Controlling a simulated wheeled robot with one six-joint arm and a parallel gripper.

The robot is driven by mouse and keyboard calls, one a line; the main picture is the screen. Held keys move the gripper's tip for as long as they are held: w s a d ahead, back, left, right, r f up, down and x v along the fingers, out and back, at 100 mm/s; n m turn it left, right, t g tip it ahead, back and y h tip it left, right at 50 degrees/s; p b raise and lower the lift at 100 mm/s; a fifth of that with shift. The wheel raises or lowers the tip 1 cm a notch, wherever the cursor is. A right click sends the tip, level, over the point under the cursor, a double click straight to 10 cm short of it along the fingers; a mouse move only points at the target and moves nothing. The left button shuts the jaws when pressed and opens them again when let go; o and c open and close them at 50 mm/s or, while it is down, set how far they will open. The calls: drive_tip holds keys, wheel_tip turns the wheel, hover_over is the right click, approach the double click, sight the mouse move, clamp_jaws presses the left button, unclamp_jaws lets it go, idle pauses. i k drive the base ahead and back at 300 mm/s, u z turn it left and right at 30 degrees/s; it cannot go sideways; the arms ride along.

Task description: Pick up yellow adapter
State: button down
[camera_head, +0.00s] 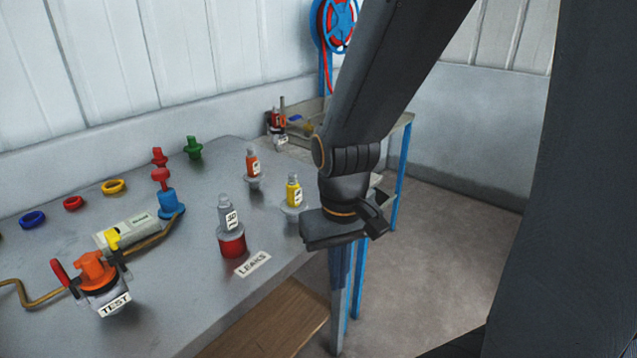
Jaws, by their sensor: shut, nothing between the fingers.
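A small yellow bottle-shaped piece (293,192) with a grey top and a white label stands upright on a pale round base near the table's right edge. It looks like the yellow adapter; its label is too small to read. My gripper (342,232) is just right of it in the picture, at the end of my dark arm, pointing down near the table edge. It is shut and empty, apart from the yellow piece. My arm hides part of the table's far right end.
A grey piece on a red base (231,243) and an orange piece (252,163) stand nearby. The TEST fixture (98,280), a blue fitting (171,204) and a yellow ring (114,186) are further left. The LEAKS label (253,264) lies near the front edge.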

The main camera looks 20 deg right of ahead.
sight(293, 204)
drive_tip(key=z, duration=0.75)
drive_tip(key=i, duration=0.2)
drive_tip(key=k, duration=1.15)
drive_tip(key=u, duration=0.6)
drive_tip(key=i, duration=0.5)
drive_tip(key=z, duration=0.05)
